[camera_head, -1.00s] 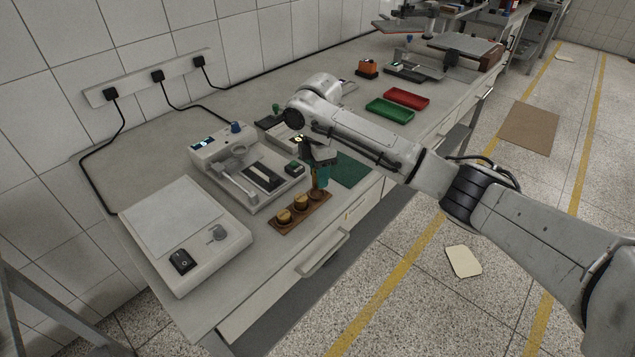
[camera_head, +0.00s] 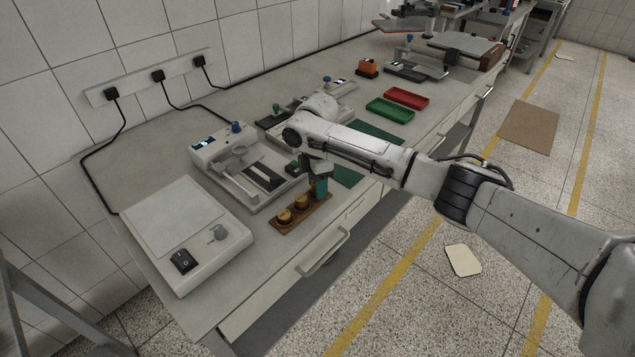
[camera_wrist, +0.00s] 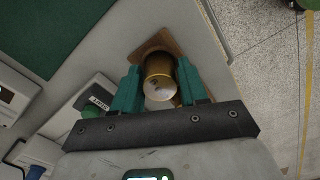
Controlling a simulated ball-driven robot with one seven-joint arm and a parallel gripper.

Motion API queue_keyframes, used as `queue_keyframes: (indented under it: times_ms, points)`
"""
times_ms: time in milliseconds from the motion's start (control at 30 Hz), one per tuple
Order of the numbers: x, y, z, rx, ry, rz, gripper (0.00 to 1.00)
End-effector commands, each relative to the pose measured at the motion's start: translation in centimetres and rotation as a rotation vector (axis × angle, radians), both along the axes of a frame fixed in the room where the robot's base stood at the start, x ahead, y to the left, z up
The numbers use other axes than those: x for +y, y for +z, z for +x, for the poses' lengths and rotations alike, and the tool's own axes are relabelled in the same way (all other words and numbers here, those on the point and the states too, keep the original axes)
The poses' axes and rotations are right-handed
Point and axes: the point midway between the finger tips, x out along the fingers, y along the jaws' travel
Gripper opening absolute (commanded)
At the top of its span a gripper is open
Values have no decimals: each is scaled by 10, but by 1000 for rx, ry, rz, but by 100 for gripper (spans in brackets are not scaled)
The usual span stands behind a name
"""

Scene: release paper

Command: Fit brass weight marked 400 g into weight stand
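The wooden weight stand (camera_head: 289,225) lies near the front edge of the bench, with two brass weights, the near one (camera_head: 285,215) and the middle one (camera_head: 301,202), on it. My gripper (camera_head: 319,190) is low over the stand's far end. In the wrist view, the teal fingers of my gripper (camera_wrist: 160,82) lie close on both sides of a brass weight (camera_wrist: 159,75) and look shut on it. Its marking is too small to read. The stand (camera_wrist: 153,42) shows beyond it. Whether this weight is fully seated is hidden.
A green mat (camera_head: 347,176), a green tray (camera_head: 390,109) and a red tray (camera_head: 406,98) lie farther along the bench.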

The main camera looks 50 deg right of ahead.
Motion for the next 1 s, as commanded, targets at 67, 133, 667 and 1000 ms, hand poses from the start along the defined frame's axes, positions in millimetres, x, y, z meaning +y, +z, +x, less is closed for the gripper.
queue_keyframes:
  times_ms: [67,133,667,1000]
  points:
    - [0,0,0,0,0,0,51]
    - [0,1,0,-1,0,0,57]
    - [0,28,1,-4,1,-1,61]
    - [0,95,1,-3,0,0,61]
